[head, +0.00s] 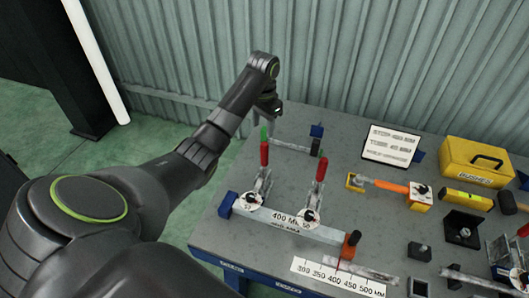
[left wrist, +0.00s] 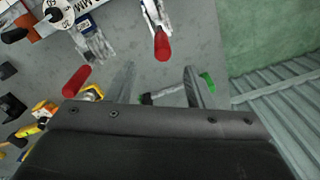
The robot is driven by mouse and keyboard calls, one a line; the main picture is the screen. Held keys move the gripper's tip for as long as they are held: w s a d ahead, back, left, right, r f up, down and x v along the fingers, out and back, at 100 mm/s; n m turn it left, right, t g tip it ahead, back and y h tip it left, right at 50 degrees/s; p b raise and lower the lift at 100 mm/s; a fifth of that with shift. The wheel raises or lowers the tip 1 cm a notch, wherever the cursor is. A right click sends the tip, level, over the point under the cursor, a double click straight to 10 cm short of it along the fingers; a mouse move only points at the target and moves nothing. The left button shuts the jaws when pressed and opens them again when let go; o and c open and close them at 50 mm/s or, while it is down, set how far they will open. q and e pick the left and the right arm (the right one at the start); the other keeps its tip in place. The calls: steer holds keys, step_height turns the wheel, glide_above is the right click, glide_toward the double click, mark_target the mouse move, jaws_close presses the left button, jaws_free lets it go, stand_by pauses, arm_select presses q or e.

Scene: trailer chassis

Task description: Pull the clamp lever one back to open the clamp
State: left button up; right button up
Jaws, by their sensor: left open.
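I cannot tell by label which is lever one. My left gripper (head: 268,106) is beyond the left lever in the head view, partly hidden by its own arm. In the left wrist view its two fingers (left wrist: 158,72) are apart and empty. The left lever's red grip (left wrist: 162,46) is just past the fingertips, in line with the gap. The right lever's grip (left wrist: 76,82) is outside the fingers. My right gripper does not show.
A scale strip (head: 338,277) lies in front. A green-ended rod (head: 290,143) is behind the clamps. A yellow box (head: 475,165) and tools crowd the right.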

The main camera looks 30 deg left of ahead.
arm_select(q)
step_height(320, 180, up, 3)
steer(key=w, duration=0.2)
steer(key=b, duration=0.7)
glide_toward(264, 152)
steer(key=shift+w+a+f, duration=0.4)
steer(key=shift+w+a, duration=0.05)
steer(key=shift+w, duration=0.25)
step_height(264, 152, down, 11)
steer(key=shift+r+p, duration=0.1)
steer(key=shift+p, duration=1.05)
jaws_close()
